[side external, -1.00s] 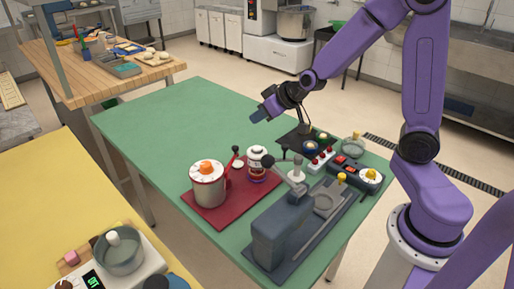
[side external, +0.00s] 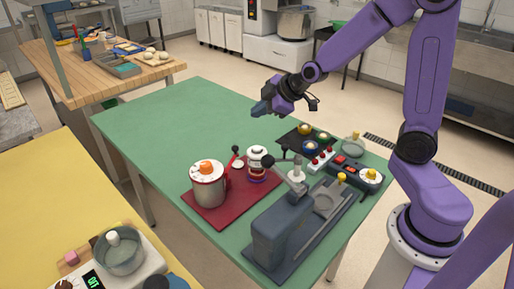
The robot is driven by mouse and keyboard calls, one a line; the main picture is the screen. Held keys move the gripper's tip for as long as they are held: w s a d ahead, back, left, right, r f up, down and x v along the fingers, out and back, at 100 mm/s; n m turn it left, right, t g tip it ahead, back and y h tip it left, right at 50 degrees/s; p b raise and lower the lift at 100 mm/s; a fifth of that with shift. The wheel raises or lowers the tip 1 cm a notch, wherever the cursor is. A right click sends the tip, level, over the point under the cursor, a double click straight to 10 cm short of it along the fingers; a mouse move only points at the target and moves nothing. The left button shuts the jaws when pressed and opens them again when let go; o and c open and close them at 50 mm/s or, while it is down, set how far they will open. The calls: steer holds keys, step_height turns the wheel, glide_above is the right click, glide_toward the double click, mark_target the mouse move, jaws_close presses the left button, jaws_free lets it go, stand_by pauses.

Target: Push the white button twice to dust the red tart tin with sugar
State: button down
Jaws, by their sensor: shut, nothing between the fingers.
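My gripper (side external: 262,108) is shut and empty, held in the air above the far part of the green table. On the dark red mat (side external: 215,215) stands a white-topped device (side external: 257,155) with red and purple parts low down. I cannot tell whether the red tart tin is among these parts. A small white disc (side external: 238,164), possibly the white button, is left of the device. My gripper is well above and apart from both. Any sugar is too small to make out.
A grey pot with an orange-and-white top (side external: 207,180) shares the mat. A black tray (side external: 290,137) with small round pieces, a control box with red buttons (side external: 345,167) and a grey press-like machine (side external: 275,235) crowd the right. The left part of the green table (side external: 160,115) is clear.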

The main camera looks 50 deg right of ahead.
mark_target(260, 149)
steer(key=shift+f, duration=4.4)
steer(key=shift+f, duration=0.2)
steer(key=shift+f, duration=0.2)
steer(key=shift+f, duration=0.5)
steer(key=shift+r, duration=0.95)
steer(key=shift+r, duration=2.5)
